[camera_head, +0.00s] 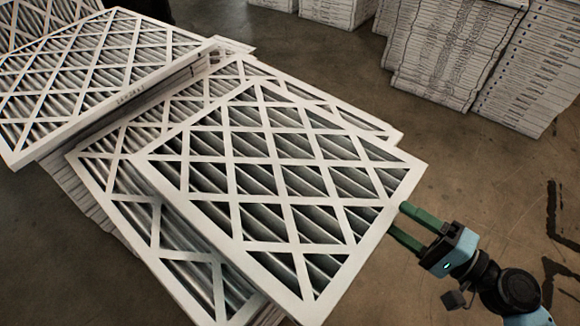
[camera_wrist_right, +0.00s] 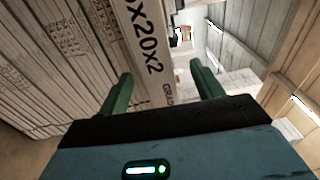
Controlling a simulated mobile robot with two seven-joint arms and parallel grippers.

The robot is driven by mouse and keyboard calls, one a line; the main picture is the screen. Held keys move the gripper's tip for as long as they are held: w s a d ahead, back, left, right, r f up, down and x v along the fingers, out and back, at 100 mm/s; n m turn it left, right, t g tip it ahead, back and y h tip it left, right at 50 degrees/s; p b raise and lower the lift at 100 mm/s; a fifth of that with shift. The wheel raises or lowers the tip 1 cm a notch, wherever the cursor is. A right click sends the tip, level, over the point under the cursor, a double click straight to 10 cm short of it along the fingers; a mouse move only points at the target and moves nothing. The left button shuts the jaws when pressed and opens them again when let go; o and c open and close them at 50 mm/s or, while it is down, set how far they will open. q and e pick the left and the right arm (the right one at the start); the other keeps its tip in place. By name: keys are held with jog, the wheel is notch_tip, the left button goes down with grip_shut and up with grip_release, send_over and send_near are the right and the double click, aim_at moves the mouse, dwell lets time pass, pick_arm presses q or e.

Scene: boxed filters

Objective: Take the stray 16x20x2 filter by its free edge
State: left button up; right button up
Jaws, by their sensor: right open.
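The stray filter (camera_head: 236,178), a flat pleated panel with a white lattice face, lies skewed on top of a stack of similar filters. Its right edge sticks out past the stack. My right gripper (camera_head: 399,219) is open at that edge, with its green fingertips close to the rim. In the right wrist view, the filter's edge (camera_wrist_right: 150,45), printed "X20X2", shows between the open fingers (camera_wrist_right: 160,70). I cannot tell whether the fingertips overlap the edge or stop just short. My left gripper is not in view.
The filter stack (camera_head: 90,172) lies under the stray one. Another lattice filter (camera_head: 55,128) lies higher at the left. Stacks of boxed filters (camera_head: 455,50) stand at the back right. The concrete floor (camera_head: 480,180) around my right gripper is clear.

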aim_at(369, 204)
jog(key=shift+p+x, duration=0.35)
jog(key=shift+x, duration=1.2)
jog(key=x, duration=0.4)
jog(key=shift+s+a+f+p, duration=0.1)
jog(key=shift+a+f+p, duration=0.1)
jog(key=shift+a+p, duration=0.15)
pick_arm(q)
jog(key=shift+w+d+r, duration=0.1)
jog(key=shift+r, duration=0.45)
pick_arm(e)
jog(key=shift+a, duration=0.1)
jog(key=shift+c, duration=0.3)
jog(key=c, duration=1.2)
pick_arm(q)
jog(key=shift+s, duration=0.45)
pick_arm(e)
jog(key=shift+o, duration=0.2)
